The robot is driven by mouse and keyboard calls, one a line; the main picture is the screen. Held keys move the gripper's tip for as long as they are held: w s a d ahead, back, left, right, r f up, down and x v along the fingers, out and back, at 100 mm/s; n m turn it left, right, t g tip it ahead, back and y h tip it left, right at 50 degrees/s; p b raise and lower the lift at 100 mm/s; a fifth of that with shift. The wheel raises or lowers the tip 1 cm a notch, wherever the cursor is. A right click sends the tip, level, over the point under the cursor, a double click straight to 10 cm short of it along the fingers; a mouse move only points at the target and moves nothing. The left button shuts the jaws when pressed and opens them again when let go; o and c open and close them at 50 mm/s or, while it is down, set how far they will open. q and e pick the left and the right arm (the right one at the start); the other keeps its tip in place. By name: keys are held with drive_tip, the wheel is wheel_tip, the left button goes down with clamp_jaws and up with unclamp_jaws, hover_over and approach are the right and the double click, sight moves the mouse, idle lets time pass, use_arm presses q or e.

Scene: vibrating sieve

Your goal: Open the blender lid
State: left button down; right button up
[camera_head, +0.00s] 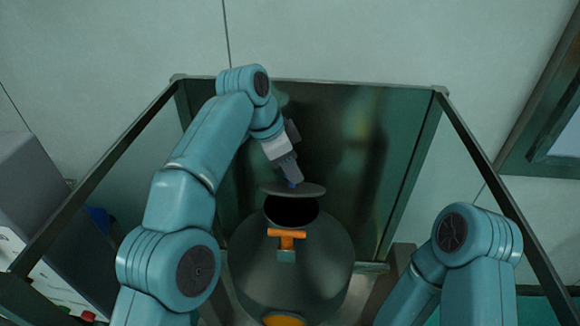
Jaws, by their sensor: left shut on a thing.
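The blender (310,255) is a dark, round-bodied vessel in the middle of the view, inside a framed enclosure. Its lid (308,189), a flat grey disc, is raised above the dark round opening (291,209) and apart from its front rim. An orange T-shaped handle (287,237) is on the front of the neck. My left gripper (291,182) reaches down from above and is shut on the lid at its top; the exact grip point is small and partly hidden. My right arm is at the lower right, and its gripper is out of view.
A metal frame (310,82) with side rails surrounds the blender, with a dark panel (345,140) behind it. A grey cabinet (35,190) stands at the left. A window frame (545,160) is on the right wall.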

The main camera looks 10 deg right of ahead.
use_arm(q)
drive_tip(key=shift+w, duration=0.1)
idle(0.4)
drive_tip(key=c, duration=0.7)
unclamp_jaws()
drive_tip(key=shift+w+f, duration=0.1)
